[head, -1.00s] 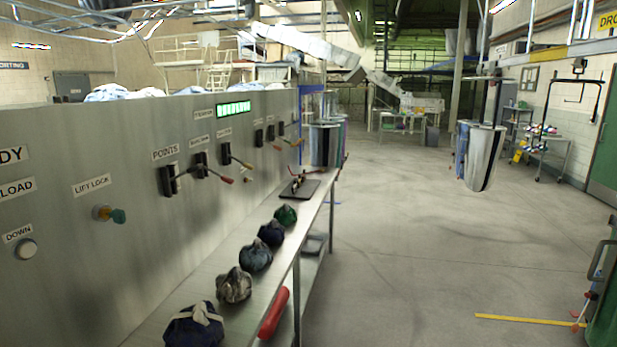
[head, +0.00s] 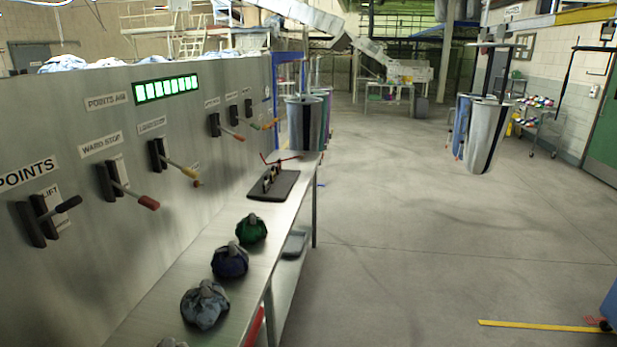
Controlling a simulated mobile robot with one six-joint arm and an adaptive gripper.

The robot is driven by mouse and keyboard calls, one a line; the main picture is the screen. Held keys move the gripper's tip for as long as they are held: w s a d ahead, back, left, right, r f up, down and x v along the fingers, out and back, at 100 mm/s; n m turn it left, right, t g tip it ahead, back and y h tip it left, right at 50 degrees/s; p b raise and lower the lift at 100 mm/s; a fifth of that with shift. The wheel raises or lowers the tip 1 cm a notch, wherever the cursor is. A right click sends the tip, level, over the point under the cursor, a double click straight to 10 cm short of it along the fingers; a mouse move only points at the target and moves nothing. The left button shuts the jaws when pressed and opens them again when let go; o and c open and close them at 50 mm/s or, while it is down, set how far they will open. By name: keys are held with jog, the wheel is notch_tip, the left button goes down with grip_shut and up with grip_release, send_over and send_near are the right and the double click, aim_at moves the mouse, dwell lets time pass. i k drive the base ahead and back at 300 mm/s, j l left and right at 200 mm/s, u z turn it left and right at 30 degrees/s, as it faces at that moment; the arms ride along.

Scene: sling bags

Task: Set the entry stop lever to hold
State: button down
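Several levers stick out of the grey control panel (head: 75,120) on the left. The nearest, under a "POINTS" label, has a black grip (head: 67,203). Beyond it, under a label that seems to read "WARD STOP", is a red-gripped lever (head: 148,203). Farther along are another red-gripped lever (head: 237,136) and more levers close together, with an orange-yellow grip (head: 268,125). I cannot tell which is the entry stop lever. My gripper is not in view.
A narrow metal shelf (head: 170,290) runs below the levers, with tied cloth bundles (head: 229,261) and a dark board (head: 274,184) on it. A green display (head: 167,88) is on the panel. Hanging bags (head: 487,135) are at right. The floor (head: 400,250) right of the shelf is clear.

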aim_at(252, 125)
jog(key=i, duration=3.15)
jog(key=u, duration=0.4)
jog(key=i+j, duration=0.4)
